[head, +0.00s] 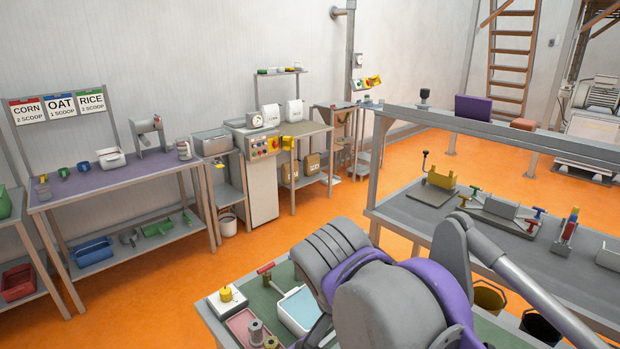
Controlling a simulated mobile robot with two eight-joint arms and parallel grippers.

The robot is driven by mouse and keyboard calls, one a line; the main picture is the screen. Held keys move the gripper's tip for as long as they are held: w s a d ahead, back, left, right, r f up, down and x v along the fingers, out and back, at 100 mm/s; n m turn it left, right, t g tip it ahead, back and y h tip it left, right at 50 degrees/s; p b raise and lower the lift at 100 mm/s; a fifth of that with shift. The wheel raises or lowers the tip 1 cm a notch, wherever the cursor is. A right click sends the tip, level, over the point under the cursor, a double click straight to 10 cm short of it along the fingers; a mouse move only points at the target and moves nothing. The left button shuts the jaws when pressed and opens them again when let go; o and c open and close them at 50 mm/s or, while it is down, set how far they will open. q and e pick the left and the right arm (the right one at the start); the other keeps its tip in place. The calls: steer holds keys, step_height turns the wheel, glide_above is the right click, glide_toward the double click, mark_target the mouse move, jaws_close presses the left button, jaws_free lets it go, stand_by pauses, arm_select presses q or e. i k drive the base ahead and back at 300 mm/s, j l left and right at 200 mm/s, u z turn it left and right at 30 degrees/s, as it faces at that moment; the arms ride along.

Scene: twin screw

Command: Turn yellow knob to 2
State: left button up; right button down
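A small yellow knob (226,294) sits on a white box on the green-topped table in the near foreground. Any number marks around it are too small to read, so its setting cannot be told. Another yellow part (287,143) juts from the front of the grey control cabinet (262,180) by the back wall; its shape is unclear. Grey and purple links of one of my arms fill the lower middle and right. No fingertips of either gripper show.
The near table (212,313) also holds a red-handled tool (266,271), a pink tray (243,325) and a pale blue tray (299,308). A grey workbench (400,207) with fixtures stands at right. A purple-topped bench (110,177) stands at left. Orange floor (170,290) between them is open.

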mark_target(226, 292)
steer(key=k, duration=0.9)
